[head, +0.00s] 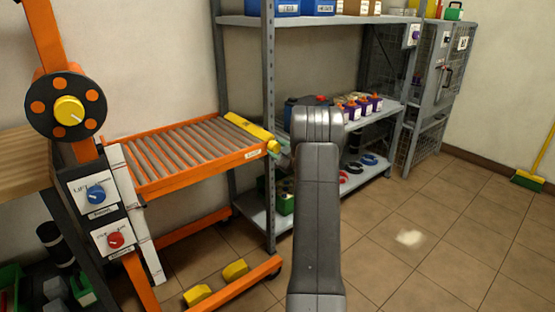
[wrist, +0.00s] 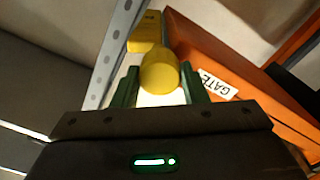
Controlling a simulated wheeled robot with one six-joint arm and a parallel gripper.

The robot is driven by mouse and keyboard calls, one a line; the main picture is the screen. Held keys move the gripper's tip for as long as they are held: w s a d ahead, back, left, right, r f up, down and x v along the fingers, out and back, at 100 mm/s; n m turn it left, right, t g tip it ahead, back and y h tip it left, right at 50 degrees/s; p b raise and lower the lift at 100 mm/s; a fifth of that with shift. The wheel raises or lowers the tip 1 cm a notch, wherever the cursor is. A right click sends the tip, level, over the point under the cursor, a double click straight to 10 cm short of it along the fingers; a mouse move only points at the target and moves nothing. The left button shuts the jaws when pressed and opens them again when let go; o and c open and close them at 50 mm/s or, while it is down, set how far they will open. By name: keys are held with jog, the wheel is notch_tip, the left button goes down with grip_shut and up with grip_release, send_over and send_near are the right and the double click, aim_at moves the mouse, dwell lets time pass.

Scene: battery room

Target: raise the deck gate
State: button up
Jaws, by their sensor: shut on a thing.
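The deck gate (head: 247,127) is a yellow bar along the right end of the orange roller deck (head: 185,157). In the wrist view, the gate (wrist: 147,32) shows behind its rounded yellow grip (wrist: 159,72), beside a white "GATE" label (wrist: 217,85) on the orange frame. My gripper (wrist: 162,84) has its green fingers on either side of the yellow grip and is shut on it. In the head view, my gripper (head: 277,147) is at the gate's near end, mostly hidden behind my grey arm.
A grey shelf post (head: 269,120) stands right beside the gate. Shelves behind hold several small bottles (head: 360,105) and bins. An orange post at left carries a yellow knob (head: 69,110), a blue knob (head: 96,194) and a red knob (head: 116,240).

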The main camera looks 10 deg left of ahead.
jog(key=n+b, duration=0.4)
jog(key=b, duration=0.1)
jog(key=shift+f+n+b, duration=0.3)
jog(key=shift+f, duration=0.1)
jog(key=n+b, duration=0.3)
jog(key=b, duration=0.1)
jog(key=shift+n, duration=0.3)
jog(key=shift+r+n+b, duration=0.15)
jog(key=shift+n+b, duration=0.55)
jog(key=shift+n, duration=0.4)
jog(key=shift+r+n+b, duration=0.1)
jog(key=shift+n+b, duration=0.55)
jog(key=shift+n, duration=0.45)
jog(key=o, duration=1)
jog(key=shift+c, duration=0.2)
jog(key=shift+r, duration=0.1)
jog(key=p+v, duration=0.3)
jog(key=v, duration=1.1)
jog(key=shift+a, duration=0.15)
